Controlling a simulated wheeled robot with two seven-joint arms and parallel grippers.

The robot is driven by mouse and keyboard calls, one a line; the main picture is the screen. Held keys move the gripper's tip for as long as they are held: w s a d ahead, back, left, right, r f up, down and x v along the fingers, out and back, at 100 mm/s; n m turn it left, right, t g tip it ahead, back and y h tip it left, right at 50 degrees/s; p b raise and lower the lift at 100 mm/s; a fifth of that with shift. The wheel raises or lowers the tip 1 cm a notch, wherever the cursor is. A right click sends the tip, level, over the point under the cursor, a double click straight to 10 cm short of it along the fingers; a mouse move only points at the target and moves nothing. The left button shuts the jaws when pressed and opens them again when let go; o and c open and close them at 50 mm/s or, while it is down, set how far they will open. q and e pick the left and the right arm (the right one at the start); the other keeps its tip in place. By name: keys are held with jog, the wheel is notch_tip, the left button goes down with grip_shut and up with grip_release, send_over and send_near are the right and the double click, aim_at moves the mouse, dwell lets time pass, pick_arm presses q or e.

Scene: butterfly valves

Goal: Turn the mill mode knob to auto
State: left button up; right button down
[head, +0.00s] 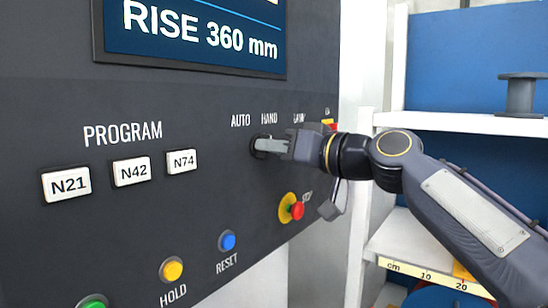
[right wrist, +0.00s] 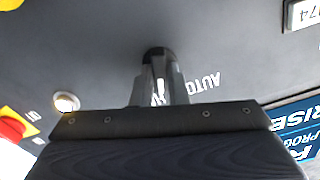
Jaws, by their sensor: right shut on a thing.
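The mode knob (head: 256,148) is a small black knob on the dark control panel (head: 215,110), below the labels AUTO and HAND. My right gripper (head: 268,146) reaches in from the right, with its grey fingers shut on the knob. In the right wrist view the dark knob (right wrist: 158,54) shows between the tips of my right gripper (right wrist: 160,74), with the AUTO label (right wrist: 203,84) upside down beside it. The fingers cover most of the knob, so I cannot tell where it points. My left gripper is not in view.
A red stop button (head: 297,211) on a yellow plate sits below my right gripper. Program buttons N21 (head: 67,185), N42 (head: 132,171) and N74 (head: 182,161) are to the left. A round pale lamp (right wrist: 66,102) is near the knob. White shelves (head: 455,123) stand at right.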

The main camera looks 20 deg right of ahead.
jog(key=shift+n+b, duration=3)
jog(key=shift+n, duration=1.8)
jog(key=c, duration=1.4)
grip_release()
jog(key=shift+s, duration=0.1)
jog(key=shift+c, duration=0.2)
